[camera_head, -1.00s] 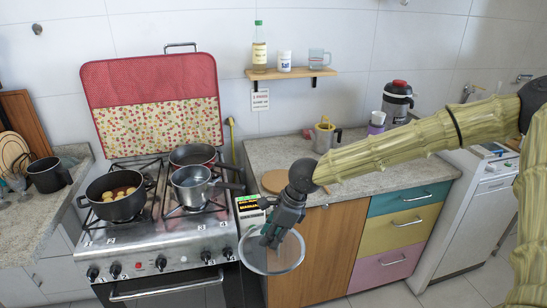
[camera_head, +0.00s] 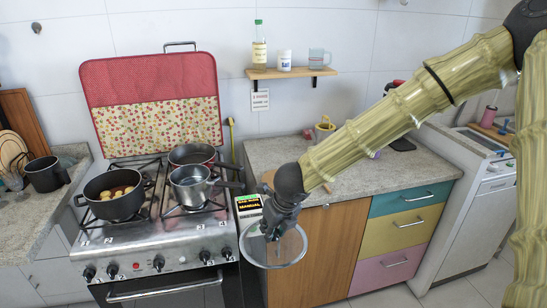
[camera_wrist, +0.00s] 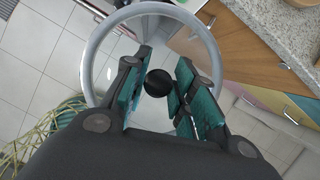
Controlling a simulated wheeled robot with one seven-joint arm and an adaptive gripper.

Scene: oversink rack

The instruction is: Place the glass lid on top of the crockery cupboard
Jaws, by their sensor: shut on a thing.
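My gripper (camera_head: 272,230) is shut on the glass lid (camera_head: 290,252) and holds it in the air in front of the cabinet, just right of the stove front. The lid is clear with a grey rim. In the wrist view, its dark round knob (camera_wrist: 158,82) sits between the teal finger pads of my gripper (camera_wrist: 162,88). Part of the lid is hidden behind my fingers. A cabinet (camera_head: 315,262) with a wooden door and coloured drawers stands under a speckled stone worktop (camera_head: 270,153). I cannot tell which unit is the crockery cupboard.
The stove (camera_head: 165,250) carries several pots, one with food (camera_head: 115,194). A wall shelf (camera_head: 290,73) holds a bottle, a white container and a glass mug.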

